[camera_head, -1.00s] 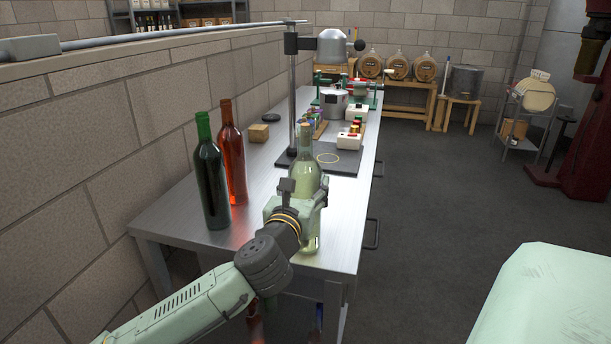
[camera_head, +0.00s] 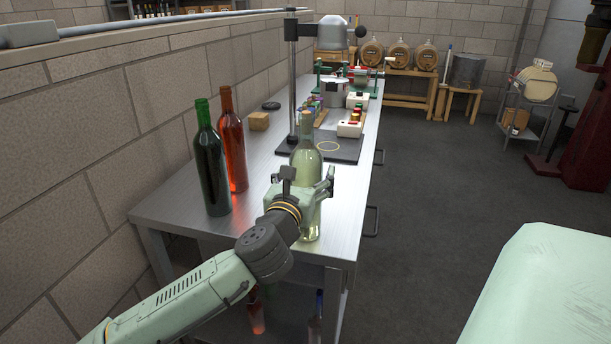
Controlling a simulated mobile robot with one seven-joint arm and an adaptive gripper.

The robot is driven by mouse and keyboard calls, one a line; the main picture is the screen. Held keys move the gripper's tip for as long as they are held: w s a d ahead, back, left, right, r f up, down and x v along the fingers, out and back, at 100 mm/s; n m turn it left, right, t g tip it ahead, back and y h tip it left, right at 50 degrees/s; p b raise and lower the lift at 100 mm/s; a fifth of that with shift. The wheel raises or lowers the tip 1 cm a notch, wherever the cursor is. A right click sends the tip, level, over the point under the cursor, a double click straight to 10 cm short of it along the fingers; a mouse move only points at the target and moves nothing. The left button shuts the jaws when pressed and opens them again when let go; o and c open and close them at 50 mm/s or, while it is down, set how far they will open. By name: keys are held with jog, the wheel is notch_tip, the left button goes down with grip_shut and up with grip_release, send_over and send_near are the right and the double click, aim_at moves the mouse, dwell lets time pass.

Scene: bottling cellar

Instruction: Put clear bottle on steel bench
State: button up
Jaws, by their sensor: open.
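The clear bottle (camera_head: 307,160), pale yellow-green with a tan stopper, stands upright on the near end of the steel bench (camera_head: 175,209). My gripper (camera_head: 318,186) is at the bottle's lower body, with its fingers on either side of it. The gripper is open; part of the bottle is hidden behind it. I cannot tell whether a finger touches the glass.
A dark green bottle (camera_head: 211,165) and a red-orange bottle (camera_head: 233,140) stand to the left on the bench. Behind the clear bottle is a stand with a dark base (camera_head: 343,149). More bottles (camera_head: 256,312) show below the bench. A pale green surface (camera_head: 545,290) is at lower right.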

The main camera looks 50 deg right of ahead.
jog(key=shift+r, duration=0.1)
jog(key=shift+a, duration=0.15)
jog(key=b+v, duration=1.1)
jog(key=b, duration=0.3)
jog(key=shift+s+a, duration=0.3)
jog(key=shift+r, duration=0.1)
